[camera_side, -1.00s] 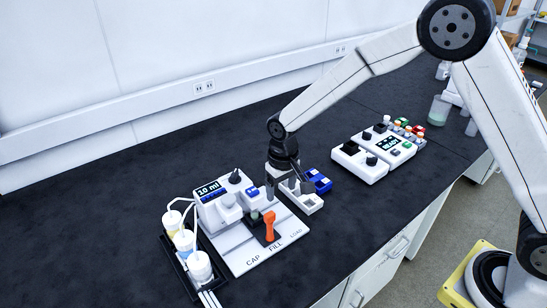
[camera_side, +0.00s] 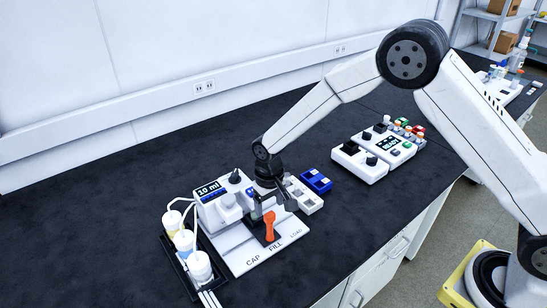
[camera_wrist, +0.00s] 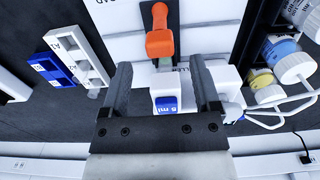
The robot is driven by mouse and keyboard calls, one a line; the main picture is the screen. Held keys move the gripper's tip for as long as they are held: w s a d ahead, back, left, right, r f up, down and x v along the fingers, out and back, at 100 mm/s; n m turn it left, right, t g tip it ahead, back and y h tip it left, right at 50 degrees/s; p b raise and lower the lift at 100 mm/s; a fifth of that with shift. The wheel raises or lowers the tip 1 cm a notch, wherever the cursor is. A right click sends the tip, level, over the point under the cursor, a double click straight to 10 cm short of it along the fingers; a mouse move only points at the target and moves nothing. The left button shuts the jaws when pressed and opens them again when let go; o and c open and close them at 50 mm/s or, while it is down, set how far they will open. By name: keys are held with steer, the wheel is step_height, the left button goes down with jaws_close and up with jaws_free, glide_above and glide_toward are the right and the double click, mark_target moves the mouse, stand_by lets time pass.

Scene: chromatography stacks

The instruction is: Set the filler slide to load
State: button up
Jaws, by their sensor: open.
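The filler (camera_side: 232,213) is a white unit with a "10 ml" display on a white base plate marked CAP, FILL and LOAD. Its slide has an upright orange handle (camera_side: 269,226), which stands in line with the FILL mark. My gripper (camera_side: 273,207) is open and empty, just above and behind the handle. In the wrist view, the orange handle (camera_wrist: 160,38) lies beyond the fingertips, roughly centred between them and apart from both. A blue "5 ml" part (camera_wrist: 166,104) shows between the fingers. A small greenish item by the handle is partly hidden.
A white rack (camera_side: 303,195) and a blue block (camera_side: 317,180) stand right of the filler. White-capped bottles (camera_side: 199,267) in a black tray stand at its left, with tubes to it. A second white device (camera_side: 360,163) is farther right. The bench at left is clear.

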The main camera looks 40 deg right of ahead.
mark_target(270, 213)
steer(key=shift+f, duration=2.05)
jaws_close()
